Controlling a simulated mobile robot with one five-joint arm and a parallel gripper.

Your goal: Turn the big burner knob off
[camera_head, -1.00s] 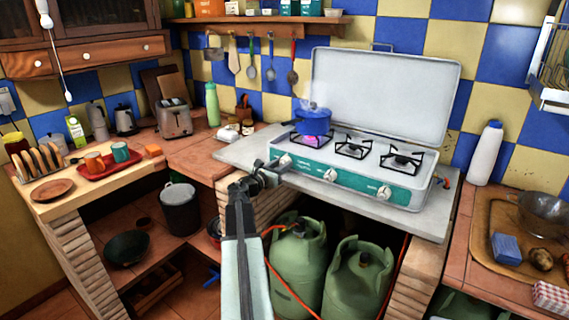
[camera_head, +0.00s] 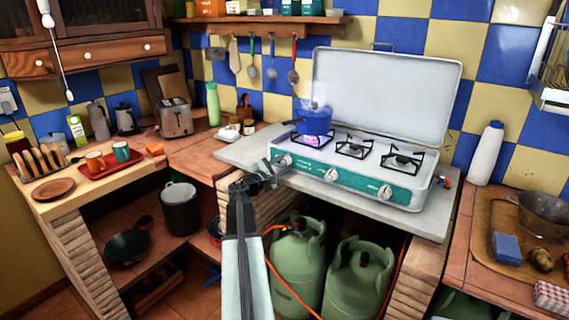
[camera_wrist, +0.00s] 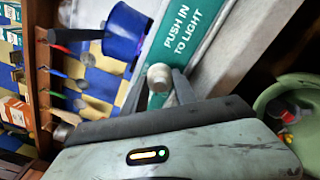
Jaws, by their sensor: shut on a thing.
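The camping stove has a teal front panel with three pale knobs. The left knob (camera_head: 285,160) sits below the burner with the blue pot (camera_head: 314,119). In the wrist view this knob (camera_wrist: 160,77) lies between the dark fingertips of my gripper (camera_wrist: 162,88), beside the words "PUSH IN TO LIGHT". My gripper (camera_head: 270,170) reaches it from the front left and is shut on it. A blue-violet flame (camera_head: 312,139) shows under the pot. The middle knob (camera_head: 331,175) and right knob (camera_head: 384,192) are untouched. The knob's exact angle is hard to tell.
The stove (camera_head: 415,196) stands on a grey slab with its lid raised. Green gas bottles (camera_head: 297,265) with an orange hose stand below the slab. The pot's dark handle points left, above the gripper.

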